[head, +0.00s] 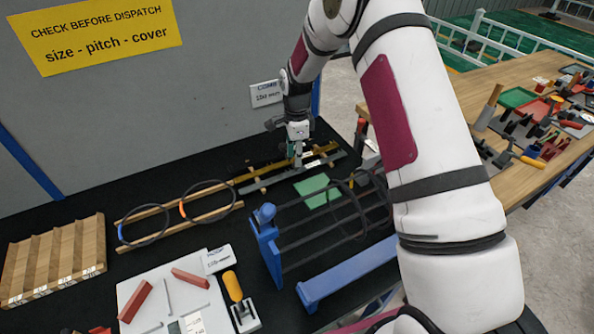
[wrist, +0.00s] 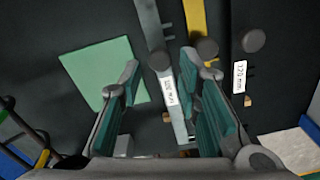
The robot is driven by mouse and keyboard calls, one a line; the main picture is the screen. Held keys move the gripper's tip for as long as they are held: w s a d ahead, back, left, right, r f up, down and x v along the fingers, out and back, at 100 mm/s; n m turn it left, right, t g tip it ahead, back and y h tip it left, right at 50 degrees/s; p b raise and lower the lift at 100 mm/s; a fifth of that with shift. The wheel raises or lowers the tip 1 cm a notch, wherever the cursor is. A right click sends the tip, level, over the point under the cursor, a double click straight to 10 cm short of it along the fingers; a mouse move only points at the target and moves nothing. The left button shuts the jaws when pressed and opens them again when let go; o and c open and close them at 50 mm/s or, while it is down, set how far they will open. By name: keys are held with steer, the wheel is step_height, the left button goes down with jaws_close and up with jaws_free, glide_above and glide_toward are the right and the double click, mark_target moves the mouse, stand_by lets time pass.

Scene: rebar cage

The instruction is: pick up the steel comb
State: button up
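The steel comb is a long grey bar (head: 268,181) lying on the black table top in the head view. In the wrist view the grey bar (wrist: 150,28) runs between my fingers, with a white label and a dark round knob on it. My gripper (head: 298,163) points down over the bars. In the wrist view my gripper (wrist: 160,66) is open, one finger on each side of the grey bar, with gaps showing. I cannot tell how far the fingertips are above the table.
A yellow bar (wrist: 194,18) and a dark bar labelled 120 mm (wrist: 241,50) lie close to the right in the wrist view. A green sheet (head: 313,190) lies nearby. A blue-ended rebar cage (head: 267,246) stands in front. A wooden rack (head: 55,262) is at left.

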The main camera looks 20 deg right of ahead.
steer(key=shift+d+f+p, duration=0.1)
steer(key=shift+f+p, duration=0.2)
steer(key=shift+f, duration=1.3)
jaws_close()
steer(key=shift+r, duration=0.15)
step_height(320, 180, up, 18)
steer(key=b, duration=0.3)
